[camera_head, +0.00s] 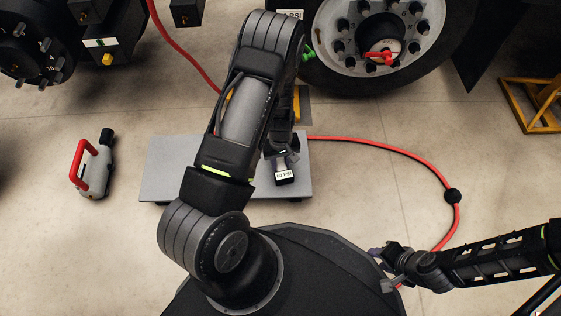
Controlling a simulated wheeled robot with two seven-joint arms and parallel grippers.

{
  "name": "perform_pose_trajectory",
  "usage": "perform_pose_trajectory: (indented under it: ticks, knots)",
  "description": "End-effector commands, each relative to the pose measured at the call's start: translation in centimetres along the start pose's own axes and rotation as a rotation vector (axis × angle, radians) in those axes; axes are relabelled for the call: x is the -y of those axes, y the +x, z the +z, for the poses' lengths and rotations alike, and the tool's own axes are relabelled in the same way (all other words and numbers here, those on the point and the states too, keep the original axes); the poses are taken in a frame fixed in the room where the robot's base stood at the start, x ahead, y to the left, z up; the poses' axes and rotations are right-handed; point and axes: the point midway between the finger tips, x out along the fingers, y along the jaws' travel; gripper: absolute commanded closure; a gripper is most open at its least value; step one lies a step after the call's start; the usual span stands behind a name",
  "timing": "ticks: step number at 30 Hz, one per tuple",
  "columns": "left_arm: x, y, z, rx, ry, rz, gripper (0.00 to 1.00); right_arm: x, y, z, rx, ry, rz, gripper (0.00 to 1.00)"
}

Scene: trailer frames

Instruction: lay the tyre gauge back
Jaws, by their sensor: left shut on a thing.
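The tyre gauge (286,177), a small dark piece with a white PSI label, shows at the right part of a flat grey board (168,170). My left gripper (282,158) is shut on it from above, partly hidden by my own arm. I cannot tell whether the gauge touches the board or is held just over it. My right gripper (383,268) is low at the right, apart from the board and the gauge. Its fingers are small and dark here, and I cannot tell whether they are open or shut.
A truck wheel (347,72) with a red piece (378,57) at its hub stands at the back. A red hose (400,149) curves over the floor to the right. A yellow stand (532,112) is far right.

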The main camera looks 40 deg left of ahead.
Motion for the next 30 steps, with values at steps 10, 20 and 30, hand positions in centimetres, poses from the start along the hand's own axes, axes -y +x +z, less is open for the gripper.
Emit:
perform_pose_trajectory:
  ticks: [10,20,30]
  knots:
    - [-0.01,0.71,-0.02,0.000,0.000,0.000,1.00,-0.21,0.55,0.07,0.001,0.000,0.000,0.64]
    - [0.00,0.86,-0.01,0.000,0.000,0.000,0.55,-0.24,0.63,0.08,0.001,0.000,0.000,0.64]
    - [0.02,0.89,0.03,0.001,0.000,0.000,0.46,-0.24,0.63,0.07,0.000,0.000,0.000,0.64]
